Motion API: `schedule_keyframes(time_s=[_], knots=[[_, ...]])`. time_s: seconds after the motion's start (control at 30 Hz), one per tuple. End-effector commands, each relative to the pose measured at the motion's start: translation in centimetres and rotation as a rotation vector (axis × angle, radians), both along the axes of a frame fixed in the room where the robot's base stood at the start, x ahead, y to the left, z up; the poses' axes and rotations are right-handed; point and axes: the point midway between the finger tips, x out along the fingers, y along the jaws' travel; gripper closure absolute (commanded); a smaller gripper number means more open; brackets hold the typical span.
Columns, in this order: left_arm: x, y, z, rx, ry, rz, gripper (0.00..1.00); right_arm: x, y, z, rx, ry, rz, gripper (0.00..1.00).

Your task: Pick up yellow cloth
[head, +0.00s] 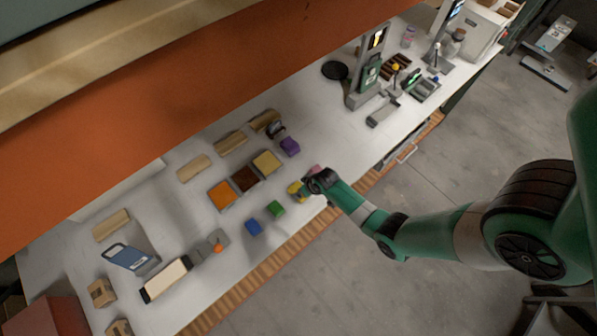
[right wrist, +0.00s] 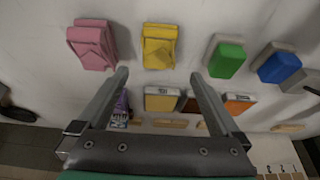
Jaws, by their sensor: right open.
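The yellow cloth (right wrist: 160,46) lies folded on the white table in the right wrist view, just beyond and between my fingertips. In the head view the yellow cloth (head: 294,188) shows partly, with my right gripper over its right side. My right gripper (right wrist: 160,76) is open and empty, its two fingers apart on either side of the cloth's line. The right gripper also shows in the head view (head: 308,186), coming from the right. Contact with the cloth cannot be told. My left gripper is not in view.
A pink cloth (right wrist: 92,44) lies left of the yellow one, and green (right wrist: 227,58) and blue (right wrist: 278,66) blocks lie to its right. Yellow (head: 267,162), brown (head: 244,178) and orange (head: 221,195) squares and a purple item (head: 290,146) lie farther back.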

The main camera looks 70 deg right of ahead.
Motion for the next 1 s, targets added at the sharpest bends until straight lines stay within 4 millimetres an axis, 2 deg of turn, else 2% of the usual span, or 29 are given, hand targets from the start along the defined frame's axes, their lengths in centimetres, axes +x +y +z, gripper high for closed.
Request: schedule_keyframes(time_s=[0.03, 0.1, 0.2, 0.43, 0.7, 0.8, 1.0], knots=[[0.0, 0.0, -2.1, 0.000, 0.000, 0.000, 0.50, 0.4, -0.2, -2.0, 0.000, -0.001, 0.000, 0.00], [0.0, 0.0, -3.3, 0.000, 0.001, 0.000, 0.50, 0.8, -0.4, -3.1, 0.000, -0.001, 0.000, 0.00], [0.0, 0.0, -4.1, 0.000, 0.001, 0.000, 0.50, 1.2, -0.7, -3.8, -0.001, -0.002, 0.000, 0.00], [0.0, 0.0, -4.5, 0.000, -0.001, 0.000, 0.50, 1.4, -0.8, -4.1, -0.001, -0.002, 0.000, 0.00], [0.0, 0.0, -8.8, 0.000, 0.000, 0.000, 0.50, 2.6, -1.7, -8.1, 0.000, -0.001, 0.000, 0.00], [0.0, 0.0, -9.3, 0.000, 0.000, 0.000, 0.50, 2.9, -1.9, -8.6, 0.000, -0.001, 0.000, 0.00], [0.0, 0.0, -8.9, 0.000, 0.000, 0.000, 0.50, 2.9, -1.9, -8.3, 0.000, -0.001, 0.000, 0.00]])
